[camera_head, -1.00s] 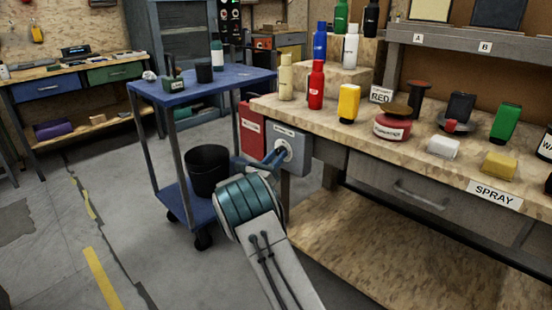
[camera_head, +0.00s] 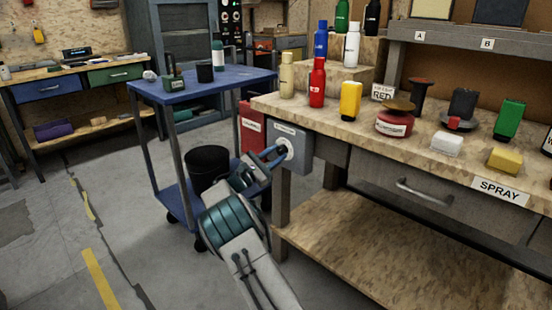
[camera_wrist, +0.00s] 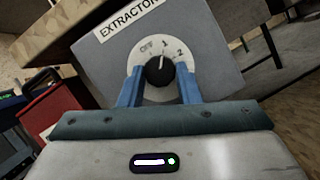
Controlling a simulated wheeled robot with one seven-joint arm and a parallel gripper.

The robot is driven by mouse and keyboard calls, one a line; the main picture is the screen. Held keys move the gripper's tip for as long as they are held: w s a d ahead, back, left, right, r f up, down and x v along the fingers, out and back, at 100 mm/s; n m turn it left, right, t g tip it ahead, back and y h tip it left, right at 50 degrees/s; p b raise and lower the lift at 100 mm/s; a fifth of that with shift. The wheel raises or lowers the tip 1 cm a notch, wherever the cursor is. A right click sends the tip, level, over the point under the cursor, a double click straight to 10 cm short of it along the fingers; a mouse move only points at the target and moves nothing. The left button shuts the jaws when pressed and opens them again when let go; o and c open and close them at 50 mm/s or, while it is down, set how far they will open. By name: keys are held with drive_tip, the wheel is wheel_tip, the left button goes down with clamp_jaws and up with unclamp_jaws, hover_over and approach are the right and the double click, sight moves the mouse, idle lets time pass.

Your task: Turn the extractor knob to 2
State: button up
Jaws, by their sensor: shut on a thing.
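The extractor control is a grey box (camera_head: 305,142) on the left end of the workbench. In the wrist view its box face (camera_wrist: 205,45) carries an EXTRACTOR label and a white dial marked OFF, 1 and 2. The black knob (camera_wrist: 159,72) sits in the middle of the dial, its white pointer mark close to 1. My gripper (camera_wrist: 160,82) has its two blue fingers on either side of the knob and is shut on it. In the head view my gripper (camera_head: 276,154) reaches the dial from the front left; the knob is too small to make out there.
A blue cart (camera_head: 240,78) with a black bin (camera_head: 207,165) stands left of the box. A red box (camera_head: 251,130) is just behind it. Bottles and tins crowd the workbench (camera_head: 335,122) top. Floor at the left is free.

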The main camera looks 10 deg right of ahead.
drive_tip(key=m+g, duration=0.1)
drive_tip(key=m, duration=0.1)
drive_tip(key=m+g, duration=0.1)
drive_tip(key=m, duration=0.1)
drive_tip(key=shift+w+a+r+m, duration=0.1)
drive_tip(key=shift+w+a+m, duration=0.05)
drive_tip(key=shift+m, duration=0.25)
drive_tip(key=shift+r+m+g+y, duration=0.15)
drive_tip(key=shift+m+g, duration=0.4)
drive_tip(key=shift+m, duration=0.65)
drive_tip(key=shift+f+m+g+y, duration=0.1)
drive_tip(key=shift+m+g+y, duration=0.15)
drive_tip(key=shift+m+g, duration=0.65)
drive_tip(key=shift+r+m+t, duration=0.1)
drive_tip(key=shift+m+t, duration=0.15)
drive_tip(key=shift+m, duration=0.35)
drive_tip(key=o, duration=1)
drive_tip(key=p+v, duration=0.3)
drive_tip(key=v, duration=1.1)
drive_tip(key=shift+w, duration=0.15)
